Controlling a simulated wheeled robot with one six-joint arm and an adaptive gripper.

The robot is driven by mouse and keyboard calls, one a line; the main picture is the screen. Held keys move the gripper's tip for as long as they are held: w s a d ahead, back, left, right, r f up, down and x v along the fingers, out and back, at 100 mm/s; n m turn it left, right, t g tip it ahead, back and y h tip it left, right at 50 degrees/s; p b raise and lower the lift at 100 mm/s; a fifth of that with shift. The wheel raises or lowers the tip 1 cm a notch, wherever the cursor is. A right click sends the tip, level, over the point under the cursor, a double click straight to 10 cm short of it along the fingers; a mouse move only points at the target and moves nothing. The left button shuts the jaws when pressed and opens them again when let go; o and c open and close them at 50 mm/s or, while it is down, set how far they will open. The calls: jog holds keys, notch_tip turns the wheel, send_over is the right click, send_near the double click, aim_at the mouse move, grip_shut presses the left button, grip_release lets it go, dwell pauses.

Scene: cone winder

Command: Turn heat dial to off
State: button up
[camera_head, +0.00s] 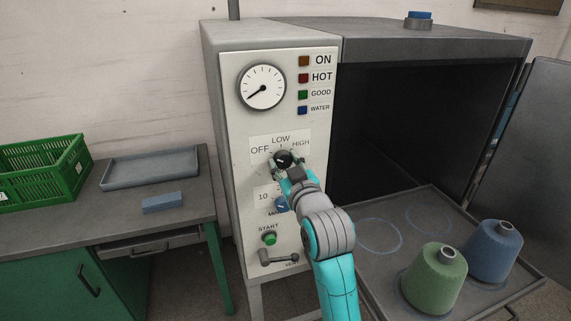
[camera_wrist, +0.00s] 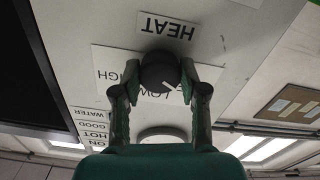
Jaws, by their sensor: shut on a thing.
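The heat dial (camera_head: 283,157) is a round black knob on the white front panel, in the middle of an OFF, LOW, HIGH scale (camera_head: 281,142). In the wrist view, the dial (camera_wrist: 158,70) appears upside down below the HEAT label (camera_wrist: 167,27). Its white pointer mark slants to the lower right there, which is up and left on the upright panel, on the OFF side of LOW. My gripper (camera_head: 286,166) is at the panel. In the wrist view, its green fingers (camera_wrist: 160,74) are shut on the dial from both sides. The OFF word is hidden there by a finger.
Below the dial are a blue knob (camera_head: 281,204), a green START button (camera_head: 269,239) and a grey lever (camera_head: 278,258). A gauge (camera_head: 262,87) is above. The open oven's tray (camera_head: 385,267) holds green (camera_head: 434,279) and blue (camera_head: 495,251) cones at right. A workbench (camera_head: 190,200) stands left.

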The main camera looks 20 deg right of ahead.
jog(key=o, duration=1.1)
jog(key=shift+o, duration=0.2)
jog(key=s, duration=1.2)
jog(key=shift+f, duration=0.1)
